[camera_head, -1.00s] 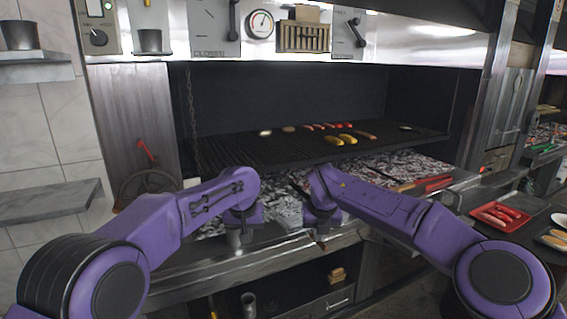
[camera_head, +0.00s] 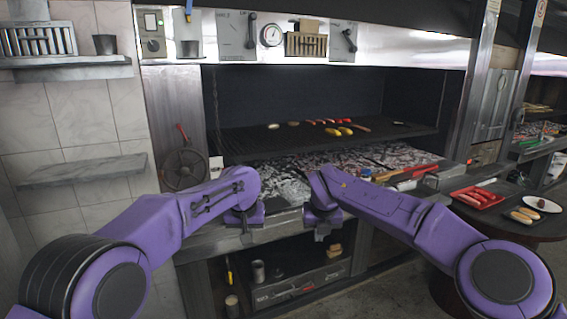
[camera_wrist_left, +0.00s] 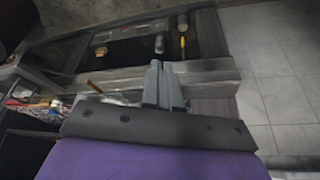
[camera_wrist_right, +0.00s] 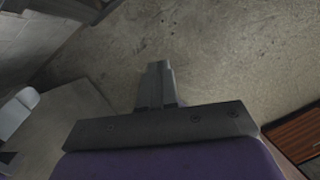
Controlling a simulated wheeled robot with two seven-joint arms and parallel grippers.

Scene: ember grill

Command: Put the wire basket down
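A slatted metal rack that looks like the wire basket (camera_head: 38,40) stands on the upper left wall shelf, cut by the picture's edge. Neither gripper is near it or holds it. My left gripper (camera_head: 244,226) is in front of the grill's front ledge; its fingers lie together with nothing between them in the left wrist view (camera_wrist_left: 162,66). My right gripper (camera_head: 322,232) is just to its right, pointing down; its fingers are also together and empty in the right wrist view (camera_wrist_right: 157,66), above bare floor.
The grill grate (camera_head: 250,143) holds sausages and corn above the coals. A red tray (camera_head: 478,197) of sausages stands on a dark table at right. A lower wall shelf (camera_head: 85,170) at left is bare. The cabinet under the grill holds a cup (camera_head: 258,272) and other items.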

